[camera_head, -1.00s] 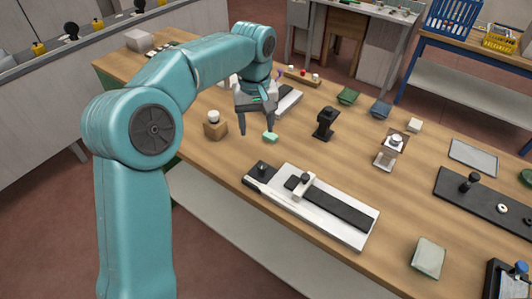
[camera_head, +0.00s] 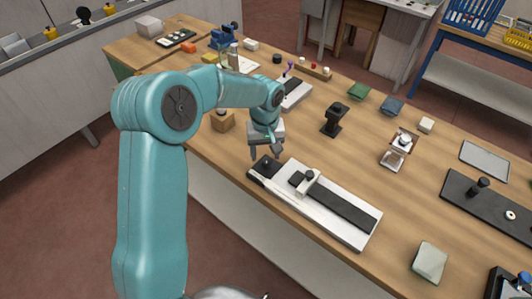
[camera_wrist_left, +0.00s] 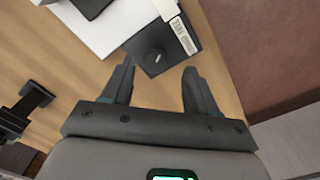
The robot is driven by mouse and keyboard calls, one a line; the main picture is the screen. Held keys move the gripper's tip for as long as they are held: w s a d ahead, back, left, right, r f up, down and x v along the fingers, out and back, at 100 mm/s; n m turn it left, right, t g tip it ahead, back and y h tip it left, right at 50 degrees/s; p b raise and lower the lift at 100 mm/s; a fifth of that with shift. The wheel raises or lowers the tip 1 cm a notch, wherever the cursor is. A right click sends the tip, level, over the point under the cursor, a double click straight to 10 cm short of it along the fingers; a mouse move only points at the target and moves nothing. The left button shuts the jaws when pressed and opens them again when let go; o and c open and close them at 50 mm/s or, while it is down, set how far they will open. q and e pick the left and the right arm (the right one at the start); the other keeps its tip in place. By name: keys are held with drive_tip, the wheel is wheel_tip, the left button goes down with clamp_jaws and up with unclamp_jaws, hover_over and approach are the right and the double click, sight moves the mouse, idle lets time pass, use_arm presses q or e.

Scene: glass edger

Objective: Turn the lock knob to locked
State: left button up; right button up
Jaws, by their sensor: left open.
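The lock knob (camera_head: 267,162) is a small dark knob on a black plate (camera_head: 257,174) at the left end of a long white fixture (camera_head: 335,226) near the table's front edge. In the left wrist view the round black knob (camera_wrist_left: 154,58) sits on the black plate, beside a pale label strip (camera_wrist_left: 180,35) whose text I cannot read. My left gripper (camera_head: 266,151) is over the knob, pointing down. In the wrist view its two fingers (camera_wrist_left: 159,67) are spread, with the knob between and just beyond the tips, apparently untouched. My right gripper is not in view.
A wooden block (camera_head: 222,122) stands left of my left gripper. A black stand (camera_head: 334,120) stands behind the fixture, and a green pad (camera_head: 430,262) lies to its right. Another dark plate with a knob (camera_head: 478,186) is at the far right. Bare tabletop surrounds the fixture.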

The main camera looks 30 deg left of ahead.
sight(267, 163)
use_arm(q)
drive_tip(key=shift+w+d+f, duration=0.1)
drive_tip(key=shift+w+f, duration=0.15)
drive_tip(key=shift+f, duration=0.4)
drive_tip(key=shift+w+d+f, duration=0.1)
drive_tip(key=shift+w+f, duration=0.1)
drive_tip(key=shift+f, duration=0.4)
drive_tip(key=shift+s+a+r, duration=0.1)
drive_tip(key=shift+s+a, duration=0.05)
drive_tip(key=shift+s, duration=0.2)
drive_tip(key=shift+c, duration=0.3)
drive_tip(key=shift+w, duration=0.25)
drive_tip(key=c, duration=1)
drive_tip(key=shift+s, duration=0.1)
